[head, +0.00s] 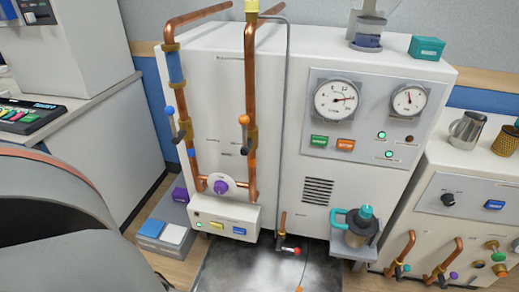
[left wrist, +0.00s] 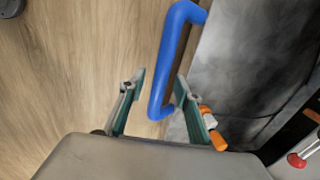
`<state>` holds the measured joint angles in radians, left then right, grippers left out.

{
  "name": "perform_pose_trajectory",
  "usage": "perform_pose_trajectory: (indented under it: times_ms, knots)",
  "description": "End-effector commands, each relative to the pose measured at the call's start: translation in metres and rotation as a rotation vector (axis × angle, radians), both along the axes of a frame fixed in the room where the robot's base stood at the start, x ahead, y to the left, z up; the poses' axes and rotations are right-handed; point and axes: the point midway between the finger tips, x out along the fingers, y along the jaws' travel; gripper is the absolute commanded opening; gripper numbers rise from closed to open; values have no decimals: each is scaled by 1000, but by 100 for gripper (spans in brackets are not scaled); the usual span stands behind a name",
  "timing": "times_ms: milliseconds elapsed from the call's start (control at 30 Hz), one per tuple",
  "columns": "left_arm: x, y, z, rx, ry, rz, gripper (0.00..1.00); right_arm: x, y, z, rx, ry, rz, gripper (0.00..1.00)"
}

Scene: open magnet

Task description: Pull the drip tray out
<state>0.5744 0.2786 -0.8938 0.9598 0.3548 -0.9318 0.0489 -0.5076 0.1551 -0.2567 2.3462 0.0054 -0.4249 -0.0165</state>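The drip tray (head: 240,268) is a flat, scuffed grey metal surface low in front of the white machine, cut off by the bottom edge of the head view. In the left wrist view its grey surface (left wrist: 235,50) fills the right side, with a blue bar handle (left wrist: 168,65) along its left edge. My left gripper (left wrist: 160,75) is open, its two green-grey fingers on either side of the handle's lower part. A gap shows left of the handle; whether the right finger touches it I cannot tell. My right gripper is not in view.
The white machine (head: 230,110) carries copper pipes (head: 250,80) and gauges (head: 336,98). Bare wood floor (left wrist: 75,70) lies left of the handle.

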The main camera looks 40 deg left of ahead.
Motion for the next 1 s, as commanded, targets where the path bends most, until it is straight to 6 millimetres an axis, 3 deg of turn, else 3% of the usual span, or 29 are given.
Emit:
perform_pose_trajectory:
  times_ms: [267,1000]
  knots:
    - [-3,-2,14,-4,0,0,33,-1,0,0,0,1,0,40]
    - [-19,-12,109,-1,0,0,33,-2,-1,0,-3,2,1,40]
